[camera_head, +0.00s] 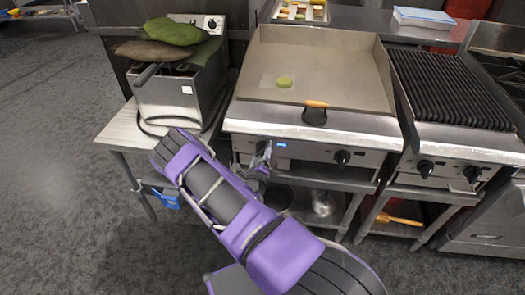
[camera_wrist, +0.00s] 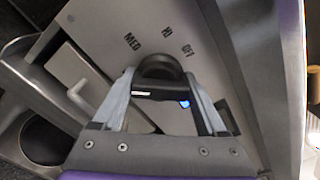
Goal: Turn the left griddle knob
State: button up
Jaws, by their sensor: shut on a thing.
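The griddle (camera_head: 345,72) stands on a steel counter, with its control panel on the front. Its left knob (camera_wrist: 160,68) is black and round; in the wrist view it sits between my fingertips, with printed labels including MED and OFF around it. My gripper (camera_wrist: 162,88) is shut on this knob, one finger on each side. In the head view my gripper (camera_head: 262,158) is at the left part of the panel and hides the left knob. The griddle's right knob (camera_head: 342,157) is free, to the right of a small blue display (camera_head: 282,145).
A fryer (camera_head: 178,95) with green and brown mitts on it stands left of the griddle. A ribbed grill (camera_head: 450,88) with its own knobs stands to the right. A green patty (camera_head: 284,82) and a scraper (camera_head: 315,110) are on the griddle. The floor at left is clear.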

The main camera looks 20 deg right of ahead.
jog(key=m, duration=0.3)
jog(key=shift+m+p, duration=0.65)
jog(key=shift+m, duration=1.65)
jog(key=o, duration=1.3)
jog(key=v, duration=1.7)
jog(key=shift+s, duration=0.25)
jog(key=shift+w+a, duration=0.1)
jog(key=shift+a, duration=0.05)
